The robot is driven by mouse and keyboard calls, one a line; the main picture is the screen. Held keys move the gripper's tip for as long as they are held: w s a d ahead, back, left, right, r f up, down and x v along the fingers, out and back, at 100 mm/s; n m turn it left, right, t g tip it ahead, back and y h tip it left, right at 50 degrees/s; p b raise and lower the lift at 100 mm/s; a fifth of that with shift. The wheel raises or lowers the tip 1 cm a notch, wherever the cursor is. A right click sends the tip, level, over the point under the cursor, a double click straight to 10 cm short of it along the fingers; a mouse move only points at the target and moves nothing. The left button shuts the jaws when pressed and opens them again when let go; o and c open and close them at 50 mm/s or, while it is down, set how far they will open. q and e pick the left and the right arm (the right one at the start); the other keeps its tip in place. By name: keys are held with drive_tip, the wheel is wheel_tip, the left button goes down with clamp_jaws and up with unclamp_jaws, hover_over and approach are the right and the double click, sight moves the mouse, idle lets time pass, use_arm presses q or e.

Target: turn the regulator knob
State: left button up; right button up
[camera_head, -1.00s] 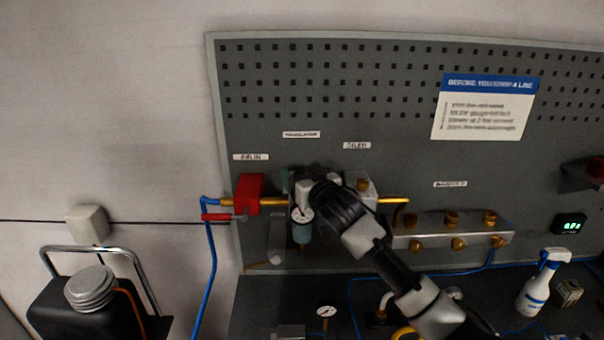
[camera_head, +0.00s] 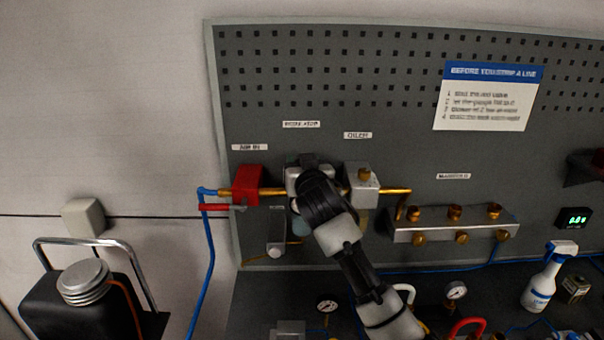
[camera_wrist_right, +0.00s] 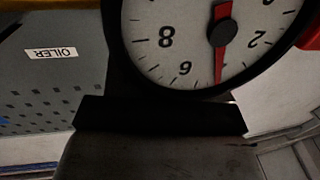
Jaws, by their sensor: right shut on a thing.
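The regulator (camera_head: 292,182) is a silver block in the brass air line, below its label on the grey pegboard. My right arm comes up from the lower right and its gripper (camera_head: 309,161) is at the top of the regulator. The gripper is shut on the regulator knob, which my dark wrist mostly hides. In the right wrist view a white gauge (camera_wrist_right: 185,45) fills the top, its red needle between 6 and 2. A dark bar crosses below it; the fingertips are not clear there. My left gripper is not in view.
A red valve (camera_head: 247,184) sits left of the regulator and the oiler (camera_head: 361,188) close on its right. A brass-fitted manifold (camera_head: 450,225) is further right. A spray bottle (camera_head: 546,280) and loose gauge (camera_head: 455,290) stand on the bench. A black container (camera_head: 80,310) is at lower left.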

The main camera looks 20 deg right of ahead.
drive_tip(key=m+g+h+b, duration=0.1)
drive_tip(key=m+h+b, duration=0.1)
drive_tip(key=h+b, duration=0.1)
drive_tip(key=m+g+h+b, duration=0.1)
drive_tip(key=m+h+b, duration=0.1)
drive_tip(key=h+b, duration=0.1)
drive_tip(key=m+g+h+b, duration=0.1)
drive_tip(key=m+h+b, duration=0.1)
drive_tip(key=b, duration=0.1)
drive_tip(key=shift+f+h, duration=0.3)
drive_tip(key=shift+h, duration=0.1)
drive_tip(key=shift+r+m+g+h+b, duration=0.2)
drive_tip(key=shift+m+g+h+b, duration=1.1)
drive_tip(key=shift+g+h, duration=0.25)
drive_tip(key=shift+r, duration=0.1)
drive_tip(key=o, duration=0.9)
drive_tip(key=shift+d, duration=0.1)
